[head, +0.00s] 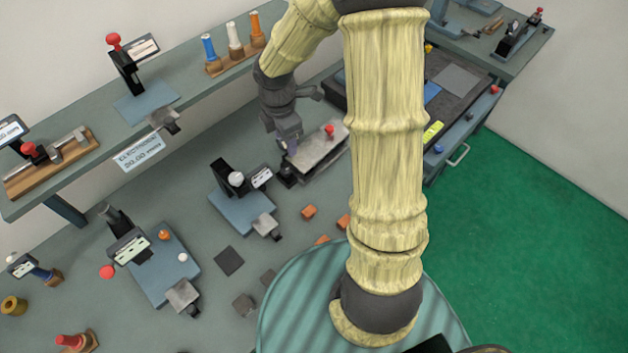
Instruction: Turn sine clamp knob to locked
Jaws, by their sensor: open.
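A long grey metal plate (318,150) on a dark base lies on the bench, left of my arm's pale sleeve. It looks like the sine fixture, but no readable label confirms this. A small red knob (329,130) stands on its far part. My gripper (287,145) points down at the plate's left end, just above or beside a dark block (287,177). It is open, with nothing seen between the fingers. Whether a finger touches the fixture cannot be told. The knob's lock marking is too small to read, and my arm hides the area to the right.
A dark stand with a white knob (236,179) stands close left of my gripper. Orange blocks (309,211) lie in front. A shelf (190,95) with a red-knobbed stand (113,40) runs behind. Another blue-based fixture (165,270) is at lower left. Green floor is clear at right.

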